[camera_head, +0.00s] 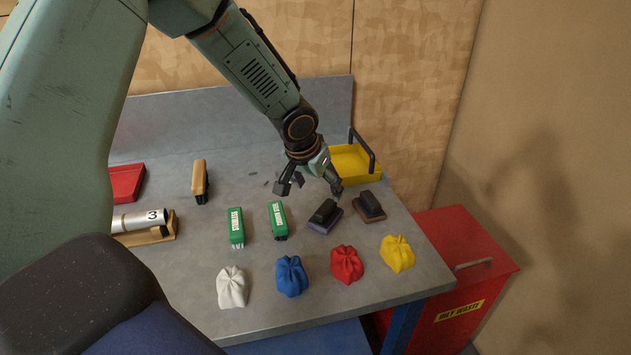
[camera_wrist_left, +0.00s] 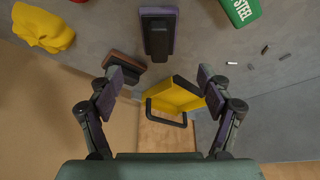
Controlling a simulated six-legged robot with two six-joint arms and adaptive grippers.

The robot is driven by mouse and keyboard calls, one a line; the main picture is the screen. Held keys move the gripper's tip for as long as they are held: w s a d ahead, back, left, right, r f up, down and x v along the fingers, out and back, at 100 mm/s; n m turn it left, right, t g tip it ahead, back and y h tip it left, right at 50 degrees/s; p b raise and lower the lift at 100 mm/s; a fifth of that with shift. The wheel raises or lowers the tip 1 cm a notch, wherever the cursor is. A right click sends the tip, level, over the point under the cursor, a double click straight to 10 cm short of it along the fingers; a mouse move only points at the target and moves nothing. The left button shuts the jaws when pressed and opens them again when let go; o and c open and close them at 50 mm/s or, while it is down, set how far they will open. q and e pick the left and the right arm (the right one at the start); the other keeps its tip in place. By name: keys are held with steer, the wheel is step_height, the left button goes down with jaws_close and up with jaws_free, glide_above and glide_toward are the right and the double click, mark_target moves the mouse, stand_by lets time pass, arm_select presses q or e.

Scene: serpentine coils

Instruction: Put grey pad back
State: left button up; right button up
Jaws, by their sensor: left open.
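The grey pad (camera_head: 318,227), greyish-purple with a black handle block, lies on the grey bench beside a similar brown pad (camera_head: 377,216). In the left wrist view the grey pad (camera_wrist_left: 146,12) is at top centre, ahead of the fingers, and the brown pad (camera_wrist_left: 121,57) is partly behind the left finger. My left gripper (camera_head: 311,184) is open and empty above the bench, just behind the pads in the head view. Its two spread fingers also show in the left wrist view (camera_wrist_left: 165,77). My right gripper is in neither view.
A yellow tray (camera_head: 349,157) with a black handle stands behind the pads. Two green brushes (camera_head: 236,226) and several coloured cloths (camera_head: 346,263) lie nearby. A red oily waste bin (camera_head: 452,250) stands right of the bench. Small dark bits lie near the gripper.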

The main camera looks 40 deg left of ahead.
mark_target(325, 207)
arm_select(q)
steer(key=shift+v, duration=1.05)
steer(key=shift+w+f, duration=0.1)
steer(key=x, duration=1)
steer(key=shift+d+f, duration=0.1)
steer(key=shift+f, duration=0.2)
steer(key=shift+b+x, duration=0.5)
steer(key=shift+x, duration=0.4)
steer(key=shift+r, duration=0.15)
